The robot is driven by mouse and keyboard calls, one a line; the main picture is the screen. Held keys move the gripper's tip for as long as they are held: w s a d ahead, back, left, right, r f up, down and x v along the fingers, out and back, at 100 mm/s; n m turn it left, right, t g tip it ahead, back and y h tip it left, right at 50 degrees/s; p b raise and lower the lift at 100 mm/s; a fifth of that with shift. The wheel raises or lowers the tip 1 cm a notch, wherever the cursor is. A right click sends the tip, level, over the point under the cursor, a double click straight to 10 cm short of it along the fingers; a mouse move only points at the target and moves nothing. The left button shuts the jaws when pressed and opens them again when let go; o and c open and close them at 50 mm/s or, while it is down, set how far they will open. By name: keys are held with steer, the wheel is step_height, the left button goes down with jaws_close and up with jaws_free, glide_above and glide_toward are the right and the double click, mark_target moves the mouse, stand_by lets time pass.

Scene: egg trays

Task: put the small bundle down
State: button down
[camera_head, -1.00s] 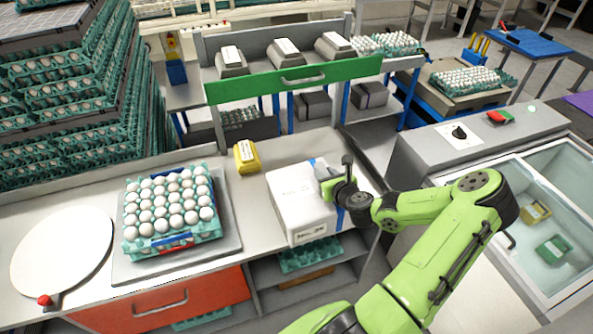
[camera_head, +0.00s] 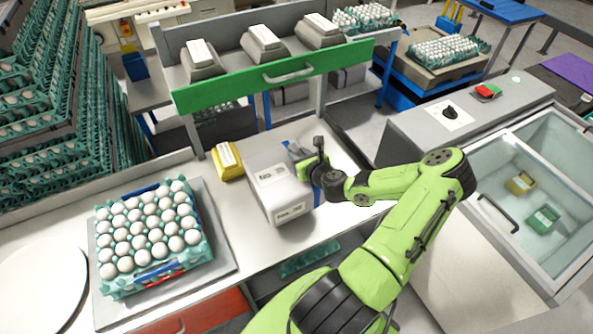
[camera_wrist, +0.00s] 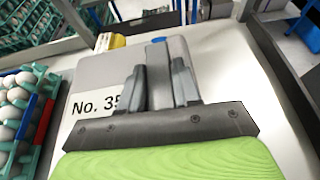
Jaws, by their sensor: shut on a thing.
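My gripper (camera_head: 306,163) is at the right end of a white box on the bench and shows from behind in the wrist view (camera_wrist: 160,88). Its fingers are shut on a small grey piece (camera_wrist: 157,58), probably the small bundle; a grey-blue part of it (camera_head: 294,150) shows beside the fingers in the head view. The white box (camera_head: 268,188) carries labels, and "No. 35" is legible on it in the wrist view (camera_wrist: 84,84). The piece looks at or just above the box top; I cannot tell whether it touches.
A tray of white eggs (camera_head: 205,254) is at left on the bench. A yellow pack (camera_head: 228,161) stands behind the white box. A green-fronted shelf (camera_head: 225,92) with grey packs is at the back. A glass-lidded cabinet (camera_head: 478,196) is at right. Bare bench (camera_head: 225,205) lies between tray and box.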

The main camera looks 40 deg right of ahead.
step_height(320, 180, down, 5)
steer(key=shift+w+f+b, duration=0.1)
steer(key=shift+b, duration=0.35)
steer(key=c, duration=0.8)
jaws_free()
